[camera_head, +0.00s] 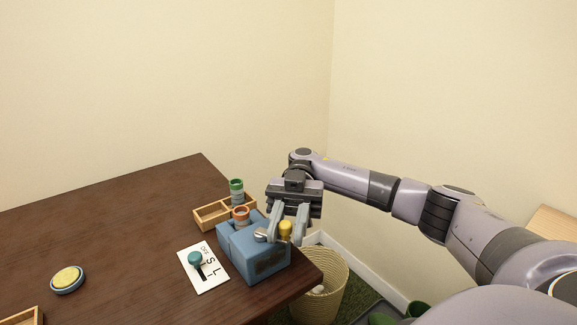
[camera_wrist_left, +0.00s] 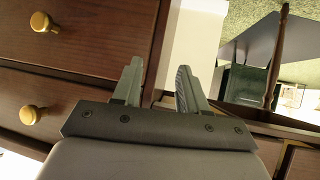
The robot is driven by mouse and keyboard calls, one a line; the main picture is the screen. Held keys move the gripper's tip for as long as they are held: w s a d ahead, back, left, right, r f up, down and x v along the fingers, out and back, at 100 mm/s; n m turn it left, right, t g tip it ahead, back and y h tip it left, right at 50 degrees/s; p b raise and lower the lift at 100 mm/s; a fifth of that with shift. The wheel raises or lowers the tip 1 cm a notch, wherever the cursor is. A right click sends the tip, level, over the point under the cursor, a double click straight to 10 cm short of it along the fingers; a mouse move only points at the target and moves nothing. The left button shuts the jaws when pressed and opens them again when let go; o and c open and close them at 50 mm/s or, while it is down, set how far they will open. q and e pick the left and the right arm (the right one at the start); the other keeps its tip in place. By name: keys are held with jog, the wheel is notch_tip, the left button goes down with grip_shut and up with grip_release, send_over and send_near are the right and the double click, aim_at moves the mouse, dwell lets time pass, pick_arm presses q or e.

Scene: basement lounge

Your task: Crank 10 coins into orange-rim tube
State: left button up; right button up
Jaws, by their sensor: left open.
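A blue box-shaped machine (camera_head: 240,257) sits near the table's right corner. A grey metal part (camera_head: 261,235) and a yellow knob (camera_head: 285,231) show at its right side. The orange-rim tube (camera_head: 240,214) stands upright at the machine's back edge; its contents cannot be made out. My right gripper (camera_head: 288,235) points down with a finger on each side of the yellow knob; whether the fingers press on it is unclear. My left gripper (camera_wrist_left: 159,72) is outside the head view. In the left wrist view it is open and empty, near brown drawer fronts. No loose coins are discernible.
A wooden tray (camera_head: 212,217) with a green-rim tube (camera_head: 236,187) is behind the machine. A white lettered card (camera_head: 211,275) with a teal knob (camera_head: 195,258) lies left of it. A yellow-topped disc (camera_head: 68,279) sits farther left. A wicker basket (camera_head: 326,275) stands beyond the table edge.

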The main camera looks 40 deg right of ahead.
jog(key=r+p, duration=0.1)
jog(key=r, duration=0.6)
jog(key=r+p, duration=0.1)
jog(key=r, duration=0.2)
jog(key=shift+a+r+p, duration=0.2)
jog(key=shift+a+p, duration=0.05)
jog(key=shift+p, duration=0.05)
pick_arm(q)
jog(key=r, duration=0.1)
jog(key=r+p, duration=0.1)
jog(key=a, duration=0.1)
jog(key=shift+s+a+r+p, duration=0.1)
jog(key=shift+s+r+p, duration=0.15)
jog(key=shift+r+p, duration=0.15)
pick_arm(e)
notch_tip(320, 180, up, 10)
send_over(284, 224)
jog(key=shift+s+d+f, duration=0.1)
jog(key=shift+d+f, duration=0.1)
jog(key=shift+d, duration=0.05)
jog(key=shift+o, duration=0.3)
